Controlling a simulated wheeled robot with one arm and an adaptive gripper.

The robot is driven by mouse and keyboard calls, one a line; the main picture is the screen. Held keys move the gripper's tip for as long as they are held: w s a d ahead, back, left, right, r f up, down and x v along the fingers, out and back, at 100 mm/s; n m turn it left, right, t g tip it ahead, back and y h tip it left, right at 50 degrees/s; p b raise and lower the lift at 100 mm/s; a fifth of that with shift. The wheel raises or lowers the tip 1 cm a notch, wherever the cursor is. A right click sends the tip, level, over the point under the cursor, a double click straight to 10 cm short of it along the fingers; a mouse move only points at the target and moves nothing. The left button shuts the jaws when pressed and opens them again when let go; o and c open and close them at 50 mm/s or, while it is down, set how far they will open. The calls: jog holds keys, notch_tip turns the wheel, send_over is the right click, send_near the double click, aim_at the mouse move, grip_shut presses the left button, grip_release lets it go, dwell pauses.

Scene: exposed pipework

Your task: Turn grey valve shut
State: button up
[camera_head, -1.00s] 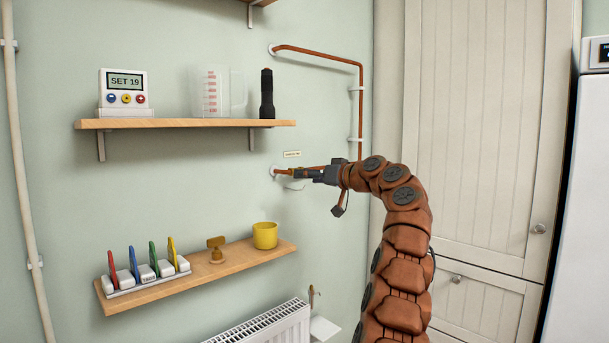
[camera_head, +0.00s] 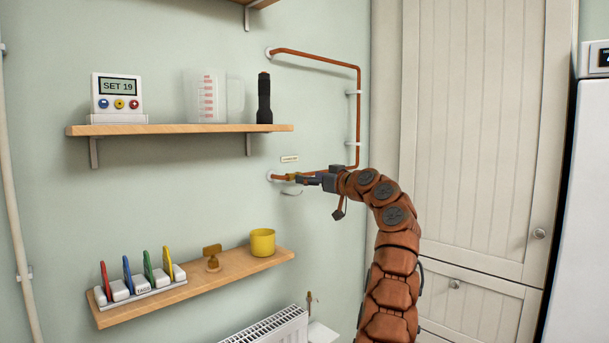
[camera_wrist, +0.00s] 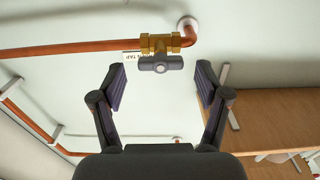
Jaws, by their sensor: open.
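The grey valve is a brass body (camera_wrist: 160,43) on a copper pipe, with a grey bar handle (camera_wrist: 160,64) that lies roughly along the pipe. In the wrist view the handle sits at top centre, ahead of my gripper (camera_wrist: 160,80). My fingers are spread wide, one to each side of the handle, with a visible gap and no contact. In the head view my gripper (camera_head: 306,180) is at the wall by the brass valve (camera_head: 291,177) and largely hides its handle.
A small label (camera_head: 289,159) is on the wall above the valve. A wooden shelf (camera_head: 180,129) with a torch (camera_head: 264,98) and jug is above left; a lower shelf (camera_head: 225,274) holds a yellow cup (camera_head: 263,242). A radiator (camera_head: 270,327) is below. A tall cupboard (camera_head: 475,130) stands right.

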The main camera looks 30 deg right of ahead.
jog(key=shift+p+x, duration=0.5)
jog(key=shift+x, duration=0.8)
jog(key=shift+c, duration=0.3)
jog(key=c, duration=1.1)
